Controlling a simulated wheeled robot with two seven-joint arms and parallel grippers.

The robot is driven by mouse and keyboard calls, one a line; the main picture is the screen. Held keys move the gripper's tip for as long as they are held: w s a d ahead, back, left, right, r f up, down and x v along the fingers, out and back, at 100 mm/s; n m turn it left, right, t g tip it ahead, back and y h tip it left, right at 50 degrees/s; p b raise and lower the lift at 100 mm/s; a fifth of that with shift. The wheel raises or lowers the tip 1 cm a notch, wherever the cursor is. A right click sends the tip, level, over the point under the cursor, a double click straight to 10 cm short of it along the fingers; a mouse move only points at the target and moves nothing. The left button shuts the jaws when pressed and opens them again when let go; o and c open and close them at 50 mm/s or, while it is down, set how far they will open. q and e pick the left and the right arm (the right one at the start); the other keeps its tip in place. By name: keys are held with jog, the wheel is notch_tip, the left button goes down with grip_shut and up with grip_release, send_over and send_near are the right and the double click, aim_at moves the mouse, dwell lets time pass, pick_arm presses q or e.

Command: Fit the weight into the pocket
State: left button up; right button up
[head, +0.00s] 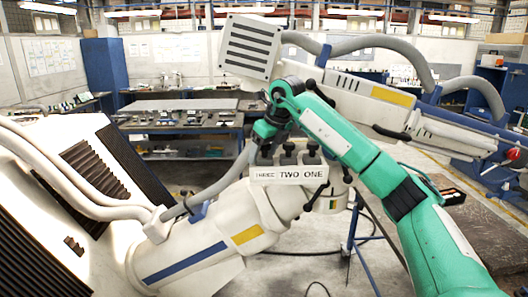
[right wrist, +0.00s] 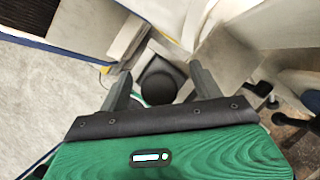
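Any pocket's inside is hidden. My left gripper is out of view.
A grey vented box (head: 250,47) and a thick grey hose (head: 385,42) hang above and behind. Dark ribbed panels (head: 92,168) lie at the left. A workbench (head: 180,118) stands behind. Floor is open at the lower middle.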

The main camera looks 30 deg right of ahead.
jog(key=o, duration=0.3)
jog(key=shift+s, duration=0.1)
jog(key=shift+f, duration=0.1)
jog(key=shift+r+b, duration=0.3)
jog(key=shift+r, duration=0.05)
jog(key=b+v, duration=0.3)
jog(key=v, duration=1)
jog(key=shift+s+r+b, duration=0.15)
jog(key=shift+s+b, duration=0.05)
jog(key=shift+b, duration=0.1)
